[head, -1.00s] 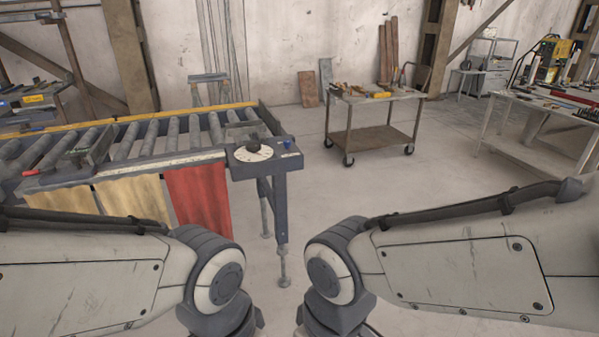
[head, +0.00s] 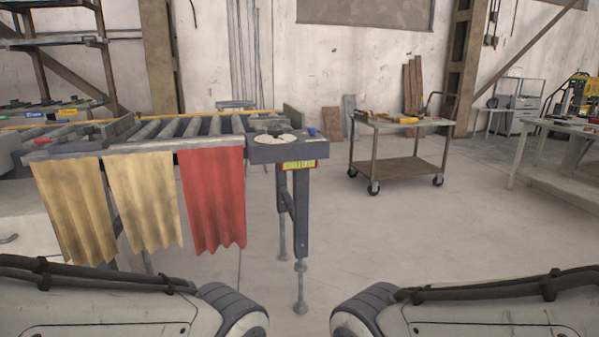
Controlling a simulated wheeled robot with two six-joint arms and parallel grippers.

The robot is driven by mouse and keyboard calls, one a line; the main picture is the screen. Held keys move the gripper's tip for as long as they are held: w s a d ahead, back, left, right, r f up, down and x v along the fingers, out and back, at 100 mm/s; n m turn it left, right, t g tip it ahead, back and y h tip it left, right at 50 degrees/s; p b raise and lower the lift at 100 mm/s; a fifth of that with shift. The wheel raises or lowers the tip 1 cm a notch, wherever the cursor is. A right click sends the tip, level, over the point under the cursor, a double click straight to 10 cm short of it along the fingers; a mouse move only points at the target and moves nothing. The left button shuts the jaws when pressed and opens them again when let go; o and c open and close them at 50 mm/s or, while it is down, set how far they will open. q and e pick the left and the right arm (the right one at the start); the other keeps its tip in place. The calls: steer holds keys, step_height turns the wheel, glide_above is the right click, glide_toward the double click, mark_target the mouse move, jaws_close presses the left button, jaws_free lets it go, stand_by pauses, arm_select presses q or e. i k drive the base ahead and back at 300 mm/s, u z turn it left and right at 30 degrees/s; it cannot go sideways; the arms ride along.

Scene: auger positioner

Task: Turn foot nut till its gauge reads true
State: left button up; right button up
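A roller conveyor table stands at the left; its front right leg (head: 301,210) goes down to a foot (head: 300,290) on the floor. A nut-like collar (head: 300,266) sits low on that leg, just above the foot. A small yellow-green gauge (head: 298,165) in a red frame hangs under the table's end block; its reading is too small to tell. A white round dial (head: 273,139) lies on top of the block. Both my arms show at the bottom, well short of the leg. Neither of my grippers is in view.
Two tan cloth strips and a red cloth strip (head: 213,200) hang from the conveyor's front edge. A wheeled cart (head: 395,123) stands at the back, and a workbench (head: 560,130) at the right. The floor around the leg is clear.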

mark_target(301, 270)
steer(key=u, duration=0.05)
steer(key=i, duration=1.3)
steer(key=u, duration=0.4)
